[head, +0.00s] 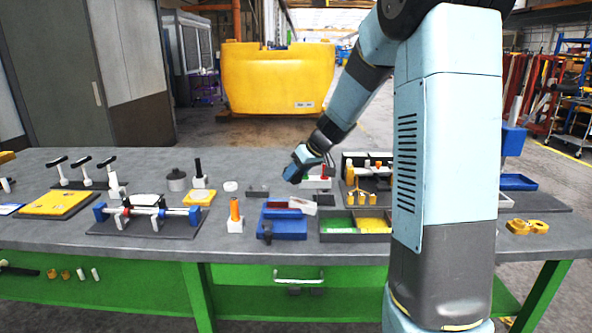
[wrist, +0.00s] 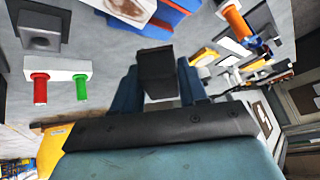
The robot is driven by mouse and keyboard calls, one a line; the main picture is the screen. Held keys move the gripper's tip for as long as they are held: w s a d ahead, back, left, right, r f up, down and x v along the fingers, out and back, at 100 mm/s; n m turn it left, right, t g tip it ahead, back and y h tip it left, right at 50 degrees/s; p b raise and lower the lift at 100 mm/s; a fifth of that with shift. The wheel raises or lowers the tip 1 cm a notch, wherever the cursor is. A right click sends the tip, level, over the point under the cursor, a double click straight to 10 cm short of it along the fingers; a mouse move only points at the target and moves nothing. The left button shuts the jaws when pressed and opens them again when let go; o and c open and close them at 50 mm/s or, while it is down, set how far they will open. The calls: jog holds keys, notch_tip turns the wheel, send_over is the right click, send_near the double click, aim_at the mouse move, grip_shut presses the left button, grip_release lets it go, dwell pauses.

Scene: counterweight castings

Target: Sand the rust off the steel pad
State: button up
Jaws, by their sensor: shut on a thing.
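My gripper (wrist: 157,88) is shut on a dark block (wrist: 157,72), which sits between its blue fingers in the wrist view. In the head view my gripper (head: 299,166) hangs above the bench, behind the blue tray (head: 283,229); the held block cannot be made out there. A pale plate with a brown rusty patch, seemingly the steel pad (wrist: 130,8), is cut off by the top edge of the wrist view, by the blue tray. In the head view a pale piece (head: 302,206) lies at the tray's right end. The block is apart from the pad in the wrist view.
A white holder with red and green pegs (wrist: 58,70) and a grey block (wrist: 42,25) stand near my gripper. An orange-handled tool (head: 235,210) stands left of the tray. A divided green and yellow bin (head: 355,238) is right of it. Bare bench (head: 120,256) lies along the front.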

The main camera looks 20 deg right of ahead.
aim_at(299, 182)
notch_tip(299, 182, down, 2)
jog(key=shift+d+f, duration=0.1)
jog(key=shift+f, duration=0.15)
jog(key=shift+w+a+f, duration=0.1)
jog(key=shift+a+f, duration=0.05)
jog(key=shift+f, duration=0.45)
jog(key=shift+a+f, duration=0.15)
jog(key=shift+f, duration=0.45)
jog(key=shift+a+f, duration=0.2)
jog(key=shift+f, duration=0.6)
jog(key=shift+d, duration=0.1)
jog(key=shift+s+d+f, duration=0.15)
jog(key=shift+s+d, duration=0.1)
jog(key=shift+d, duration=0.5)
jog(key=shift+s+d+f, duration=0.15)
jog(key=shift+s+d, duration=0.05)
jog(key=shift+d, duration=0.5)
jog(key=shift+s+d+f, duration=0.2)
jog(key=shift+d, duration=0.3)
jog(key=shift+s+d+f, duration=0.15)
jog(key=shift+d+f, duration=0.1)
jog(key=shift+d, duration=0.3)
jog(key=shift+s+d+f, duration=0.2)
jog(key=shift+d, duration=0.3)
jog(key=shift+a, duration=0.15)
